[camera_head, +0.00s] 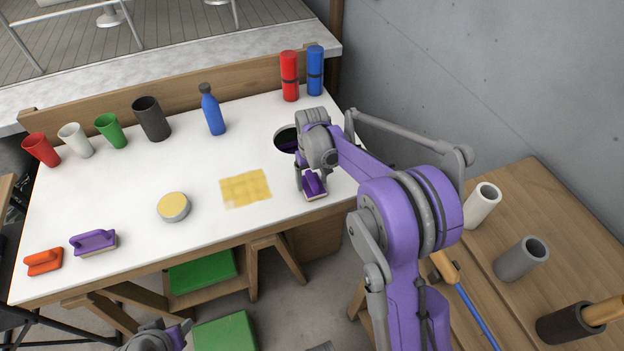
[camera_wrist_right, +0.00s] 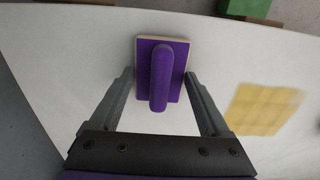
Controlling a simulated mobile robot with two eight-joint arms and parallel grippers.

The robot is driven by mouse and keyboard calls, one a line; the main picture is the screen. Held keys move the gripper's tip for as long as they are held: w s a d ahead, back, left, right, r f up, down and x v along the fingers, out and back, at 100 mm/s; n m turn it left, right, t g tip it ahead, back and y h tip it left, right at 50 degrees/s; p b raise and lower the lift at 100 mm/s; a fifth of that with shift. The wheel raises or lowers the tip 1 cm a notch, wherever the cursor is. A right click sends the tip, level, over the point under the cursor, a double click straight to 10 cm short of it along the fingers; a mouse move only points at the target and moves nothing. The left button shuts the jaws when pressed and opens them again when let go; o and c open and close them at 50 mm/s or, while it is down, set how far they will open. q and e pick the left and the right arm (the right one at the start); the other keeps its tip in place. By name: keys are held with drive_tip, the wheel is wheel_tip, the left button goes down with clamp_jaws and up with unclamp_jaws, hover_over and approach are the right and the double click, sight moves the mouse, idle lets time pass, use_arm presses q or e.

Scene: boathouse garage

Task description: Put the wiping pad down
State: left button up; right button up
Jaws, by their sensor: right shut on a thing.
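The wiping pad (camera_head: 315,187) is a purple pad with a purple handle and a pale edge. It is in my right gripper (camera_head: 308,178), at the front right part of the white table (camera_head: 140,180). In the right wrist view the pad (camera_wrist_right: 174,54) shows between the two fingers, handle toward the camera. My right gripper is shut on it. The pad is at or just above the tabletop; I cannot tell whether it touches. Part of my left gripper (camera_head: 160,338) shows at the bottom edge, its jaws unclear.
A yellow patch (camera_head: 246,188) lies left of the pad, with a round yellow-topped tin (camera_head: 173,207) beyond. Another purple pad (camera_head: 94,242) and an orange one (camera_head: 43,262) lie front left. Cups and a blue bottle (camera_head: 212,110) line the back.

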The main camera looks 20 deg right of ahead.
drive_tip(key=shift+f, duration=0.15)
drive_tip(key=o, duration=1)
